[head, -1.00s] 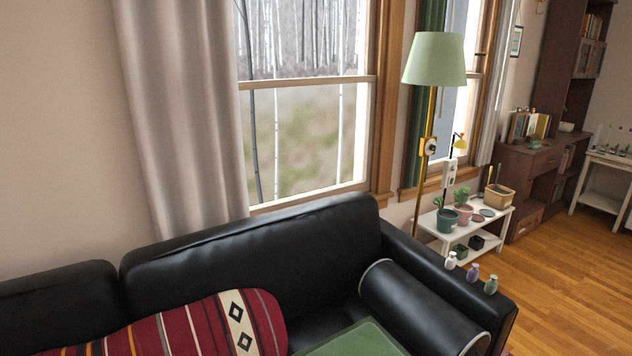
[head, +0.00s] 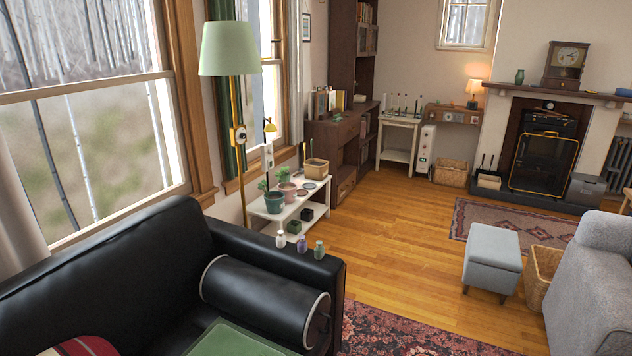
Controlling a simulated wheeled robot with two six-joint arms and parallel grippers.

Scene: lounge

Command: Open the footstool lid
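The footstool (head: 492,258) is a grey upholstered box on short legs, at the right of the head view. Its padded lid (head: 493,240) lies flat on top and looks shut. It stands on the wood floor at the near edge of a patterned rug, across the room from me. Neither of my grippers shows in the head view.
A black sofa (head: 120,275) with a bolster (head: 262,298) fills the near left. A grey armchair (head: 597,295) and a wicker basket (head: 541,277) stand right of the footstool. A red rug (head: 400,333) lies in front. Open wood floor (head: 400,235) spreads across the middle.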

